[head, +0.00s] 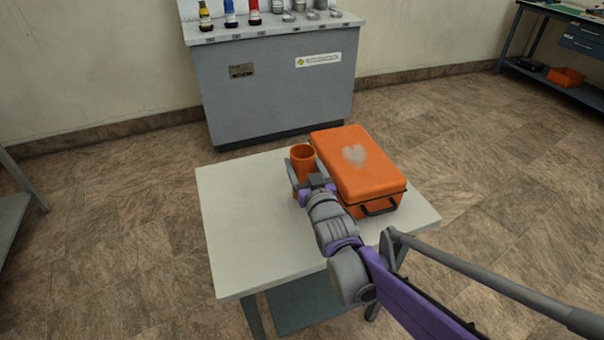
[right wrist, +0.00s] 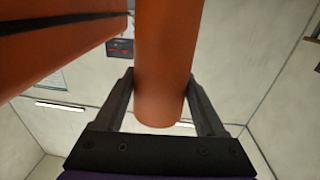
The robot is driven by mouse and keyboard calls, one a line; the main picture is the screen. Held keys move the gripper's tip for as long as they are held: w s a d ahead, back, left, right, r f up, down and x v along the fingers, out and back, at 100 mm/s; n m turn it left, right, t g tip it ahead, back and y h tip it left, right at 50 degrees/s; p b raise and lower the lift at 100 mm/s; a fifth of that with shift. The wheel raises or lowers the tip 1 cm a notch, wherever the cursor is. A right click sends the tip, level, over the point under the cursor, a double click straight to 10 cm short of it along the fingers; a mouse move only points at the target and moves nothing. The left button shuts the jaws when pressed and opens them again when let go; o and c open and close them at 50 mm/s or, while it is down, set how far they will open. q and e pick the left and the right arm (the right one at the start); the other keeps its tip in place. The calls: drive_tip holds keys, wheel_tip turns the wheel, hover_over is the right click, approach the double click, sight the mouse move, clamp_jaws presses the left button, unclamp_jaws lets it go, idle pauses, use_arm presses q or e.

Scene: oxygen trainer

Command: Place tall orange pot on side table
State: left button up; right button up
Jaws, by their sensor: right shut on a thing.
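The tall orange pot (head: 302,154) is upright at the white side table (head: 245,235), just left of the orange case. My right gripper (head: 304,181) is shut on the pot, one finger on each side of it. In the right wrist view the pot (right wrist: 163,70) stands between the two dark fingers of the gripper (right wrist: 165,110). Whether the pot's base touches the table top is hidden by the gripper in the head view. My left gripper is not in view.
The orange case (head: 365,170) with a black handle lies on the table close to the pot's right side. The table's left half is clear. A grey cabinet (head: 270,88) with bottles on top stands behind. A workbench (head: 555,60) is at the far right.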

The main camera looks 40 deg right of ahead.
drive_tip(key=shift+f, duration=1.1)
drive_tip(key=shift+f+b, duration=0.2)
drive_tip(key=shift+b, duration=0.15)
drive_tip(key=o, duration=1.3)
drive_tip(key=shift+o, duration=0.2)
drive_tip(key=shift+r, duration=0.35)
drive_tip(key=p+v, duration=0.2)
drive_tip(key=v, duration=1)
